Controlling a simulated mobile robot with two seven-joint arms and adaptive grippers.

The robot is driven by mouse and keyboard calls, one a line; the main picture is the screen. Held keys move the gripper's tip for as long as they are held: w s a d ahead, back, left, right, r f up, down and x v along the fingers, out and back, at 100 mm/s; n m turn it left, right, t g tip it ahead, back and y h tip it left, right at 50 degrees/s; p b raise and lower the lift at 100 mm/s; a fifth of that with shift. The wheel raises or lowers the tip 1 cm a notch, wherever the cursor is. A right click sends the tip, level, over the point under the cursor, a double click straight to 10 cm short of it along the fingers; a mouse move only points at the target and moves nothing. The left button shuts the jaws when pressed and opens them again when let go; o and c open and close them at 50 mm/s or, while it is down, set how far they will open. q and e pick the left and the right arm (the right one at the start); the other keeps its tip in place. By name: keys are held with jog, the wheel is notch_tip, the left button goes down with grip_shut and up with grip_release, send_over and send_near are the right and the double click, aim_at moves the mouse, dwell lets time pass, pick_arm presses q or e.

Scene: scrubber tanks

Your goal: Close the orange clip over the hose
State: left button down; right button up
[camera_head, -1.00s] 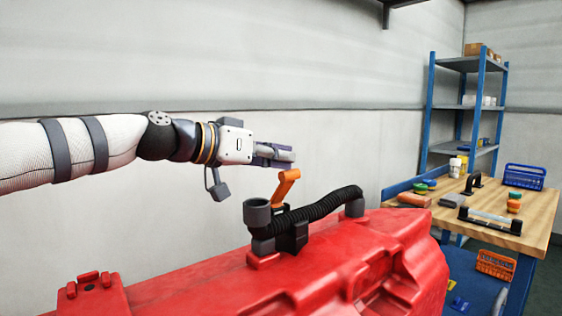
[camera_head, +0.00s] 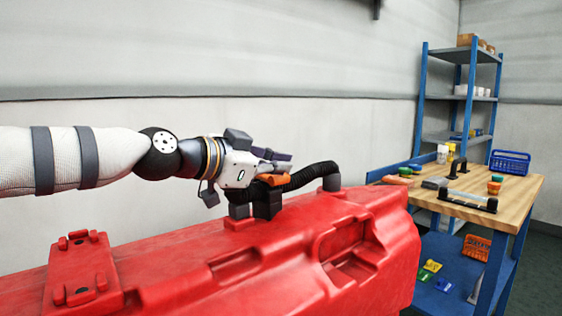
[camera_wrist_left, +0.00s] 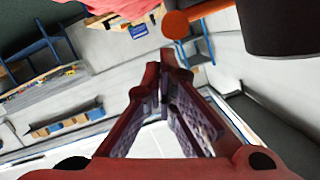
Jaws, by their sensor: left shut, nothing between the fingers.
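The black ribbed hose (camera_head: 308,176) runs along the top of the red tank (camera_head: 240,250), into a dark holder (camera_head: 266,203). The orange clip (camera_head: 272,180) lies nearly level at the hose's near end, just under my left gripper (camera_head: 284,162). Whether it is latched cannot be told. My left gripper is shut and empty, its fingers low over the clip and hose. Whether the fingers touch the clip is unclear. My right gripper is out of view.
A wooden workbench (camera_head: 520,193) with small parts and a blue basket (camera_head: 510,163) stands at the right. A blue shelf rack (camera_head: 424,100) is behind it. A grey wall lies behind the tank.

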pick_arm(q)
jog(key=shift+s+f, duration=0.15)
jog(key=shift+f, duration=0.2)
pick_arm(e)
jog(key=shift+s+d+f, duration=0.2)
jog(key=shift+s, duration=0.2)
